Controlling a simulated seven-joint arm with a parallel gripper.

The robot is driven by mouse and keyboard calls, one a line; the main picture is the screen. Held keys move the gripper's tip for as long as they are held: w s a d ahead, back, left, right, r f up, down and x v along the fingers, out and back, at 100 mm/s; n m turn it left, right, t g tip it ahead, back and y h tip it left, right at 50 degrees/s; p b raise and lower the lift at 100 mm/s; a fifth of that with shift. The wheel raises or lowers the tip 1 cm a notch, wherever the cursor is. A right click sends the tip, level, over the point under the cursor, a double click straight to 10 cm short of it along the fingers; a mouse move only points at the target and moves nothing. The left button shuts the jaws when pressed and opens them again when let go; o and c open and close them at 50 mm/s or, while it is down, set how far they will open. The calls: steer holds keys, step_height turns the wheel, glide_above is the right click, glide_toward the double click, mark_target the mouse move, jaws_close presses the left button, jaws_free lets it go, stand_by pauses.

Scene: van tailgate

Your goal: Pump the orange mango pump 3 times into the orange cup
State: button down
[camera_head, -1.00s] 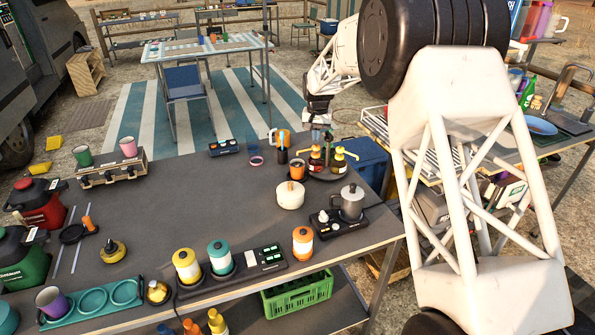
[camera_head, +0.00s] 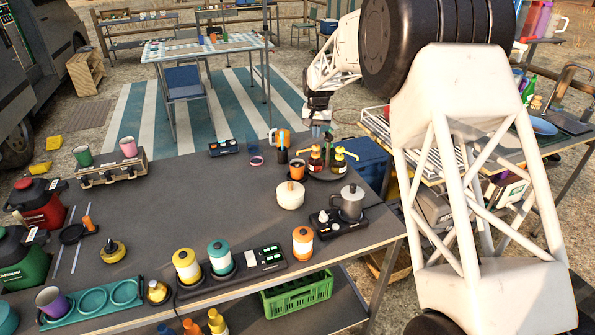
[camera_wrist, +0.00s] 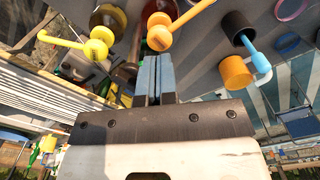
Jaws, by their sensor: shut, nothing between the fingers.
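The orange mango pump (camera_head: 316,153) stands on a dark round tray at the far right of the table, beside a yellow-headed pump (camera_head: 340,160). In the wrist view the orange pump head (camera_wrist: 159,38) is just beyond my fingertips, with the yellower one (camera_wrist: 95,48) to its left. The bottles are partly cut off there. The orange cup (camera_head: 297,168) stands left of the pumps and looks upright; I cannot make it out surely in the wrist view. My gripper (camera_head: 315,130) is shut and empty, above and behind the pumps. Its blue fingers (camera_wrist: 154,74) are pressed together.
A black cylinder (camera_head: 282,156) and an orange mug with a white handle (camera_head: 283,138) stand left of the pumps. A cream pot (camera_head: 290,195) and a metal moka pot (camera_head: 351,202) are in front. The table's middle is clear.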

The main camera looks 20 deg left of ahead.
steer(key=shift+r, duration=1.35)
steer(key=shift+d+r, duration=0.15)
steer(key=shift+d, duration=0.05)
steer(key=s+d+r+m, duration=0.1)
steer(key=s+d+r, duration=0.45)
steer(key=d, duration=0.55)
steer(key=s+d+r+t, duration=0.1)
steer(key=s+d+r, duration=0.5)
steer(key=d, duration=0.4)
steer(key=s+d+r+m, duration=0.1)
steer(key=s+d+r, duration=0.4)
steer(key=s+d, duration=0.45)
steer(key=s+d+f, duration=0.2)
steer(key=s+d, duration=0.5)
steer(key=s, duration=0.4)
steer(key=s+d+f+t, duration=0.1)
steer(key=s+d+f, duration=0.1)
steer(key=s+d, duration=0.5)
steer(key=s+d+f+m, duration=0.1)
steer(key=s+d, duration=0.6)
steer(key=s, duration=0.9)
steer(key=shift+d+f+t, duration=0.25)
steer(key=shift+f+t, duration=0.05)
steer(key=shift+f, duration=0.2)
